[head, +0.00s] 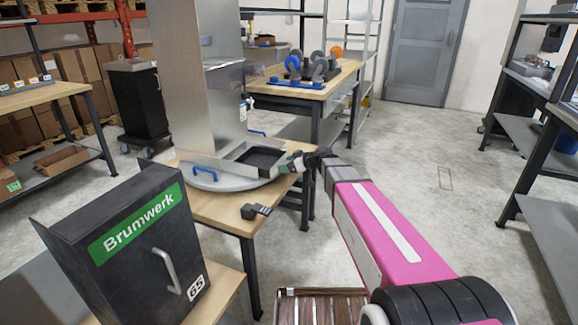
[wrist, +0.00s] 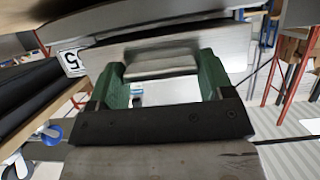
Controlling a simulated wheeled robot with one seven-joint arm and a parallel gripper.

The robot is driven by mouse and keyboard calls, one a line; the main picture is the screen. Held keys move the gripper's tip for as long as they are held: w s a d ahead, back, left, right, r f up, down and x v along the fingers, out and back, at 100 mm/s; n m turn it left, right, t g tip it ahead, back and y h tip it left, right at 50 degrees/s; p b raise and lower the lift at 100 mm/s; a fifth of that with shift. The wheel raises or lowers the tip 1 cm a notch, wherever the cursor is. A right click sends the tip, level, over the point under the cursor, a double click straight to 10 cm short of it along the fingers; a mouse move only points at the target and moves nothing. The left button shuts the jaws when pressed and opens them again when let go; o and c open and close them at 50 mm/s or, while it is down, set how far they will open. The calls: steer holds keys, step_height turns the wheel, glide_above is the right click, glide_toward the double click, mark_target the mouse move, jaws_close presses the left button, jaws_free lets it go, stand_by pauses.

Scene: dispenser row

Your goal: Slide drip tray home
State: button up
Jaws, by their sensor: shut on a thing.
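The drip tray (head: 262,173) is a shallow silver tray with a dark inside, sitting at the foot of a tall silver dispenser (head: 195,85). It juts out from the dispenser's base toward my arm. My gripper (head: 297,160) is at the tray's right-hand front end in the head view. In the wrist view, the green fingers of my gripper (wrist: 161,68) are shut on a grey handle bar (wrist: 160,66) on the tray's pale metal front (wrist: 110,60). The tray's inner end is hidden by the dispenser.
A small black object (head: 256,210) lies near the table's front. A black Brumwerk box (head: 130,245) stands at front left. Open floor (head: 430,180) lies to the right.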

mark_target(281, 162)
steer(key=shift+w+a, duration=0.3)
steer(key=shift+a, duration=0.4)
steer(key=shift+w+a, duration=0.3)
steer(key=shift+a, duration=0.4)
steer(key=shift+w+a, duration=0.3)
steer(key=shift+a, duration=0.4)
steer(key=o, duration=1.6)
steer(key=shift+c, duration=0.2)
